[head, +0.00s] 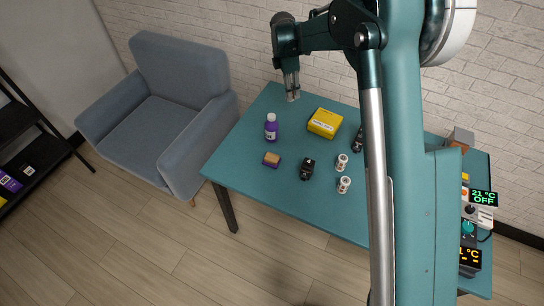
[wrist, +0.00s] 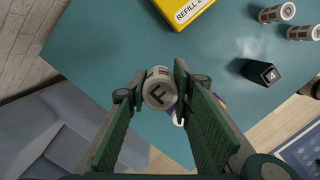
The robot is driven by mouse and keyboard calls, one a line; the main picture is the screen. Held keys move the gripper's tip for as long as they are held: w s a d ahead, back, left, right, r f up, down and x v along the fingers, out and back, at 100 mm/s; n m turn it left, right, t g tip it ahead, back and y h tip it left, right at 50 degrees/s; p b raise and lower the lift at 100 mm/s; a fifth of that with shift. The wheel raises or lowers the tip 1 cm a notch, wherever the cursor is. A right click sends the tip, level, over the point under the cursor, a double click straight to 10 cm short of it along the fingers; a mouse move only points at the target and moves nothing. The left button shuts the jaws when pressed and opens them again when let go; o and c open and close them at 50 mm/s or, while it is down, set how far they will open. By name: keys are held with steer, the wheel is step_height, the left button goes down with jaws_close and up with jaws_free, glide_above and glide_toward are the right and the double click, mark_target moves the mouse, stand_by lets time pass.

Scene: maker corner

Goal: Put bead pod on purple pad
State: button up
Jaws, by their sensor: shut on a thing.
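A small pale pod with brown bands and a letter F on its end (wrist: 158,92) is between the fingers of my gripper (wrist: 158,100) in the wrist view. The fingers are shut on it. In the head view my gripper (head: 292,90) is over the far left part of the table, with the pod's pale end (head: 293,97) at its tips. I cannot make out a separate flat purple pad. A small block with an orange top and purple sides (head: 272,160) lies near the table's front left edge. Part of something purple shows behind the pod in the wrist view.
The teal table (head: 240,160) also bears a purple bottle (head: 271,129), a yellow box (head: 325,123), a black block (head: 307,169) and two similar pale pods (head: 342,162) (head: 344,185). A grey armchair (head: 165,105) stands left. My arm hides the table's right part.

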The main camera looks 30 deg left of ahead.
steer(key=shift+s+r, duration=0.2)
steer(key=shift+r, duration=0.25)
glide_above(273, 156)
steer(key=shift+s+a+f, duration=0.1)
steer(key=shift+s+f, duration=0.05)
steer(key=shift+f, duration=1.15)
steer(key=shift+s+a+f, duration=0.1)
steer(key=shift+f, duration=1.15)
steer(key=shift+f, duration=0.1)
steer(key=shift+f+b, duration=0.35)
steer(key=shift+f, duration=2.7)
steer(key=shift+f, duration=1.85)
steer(key=shift+f, duration=0.15)
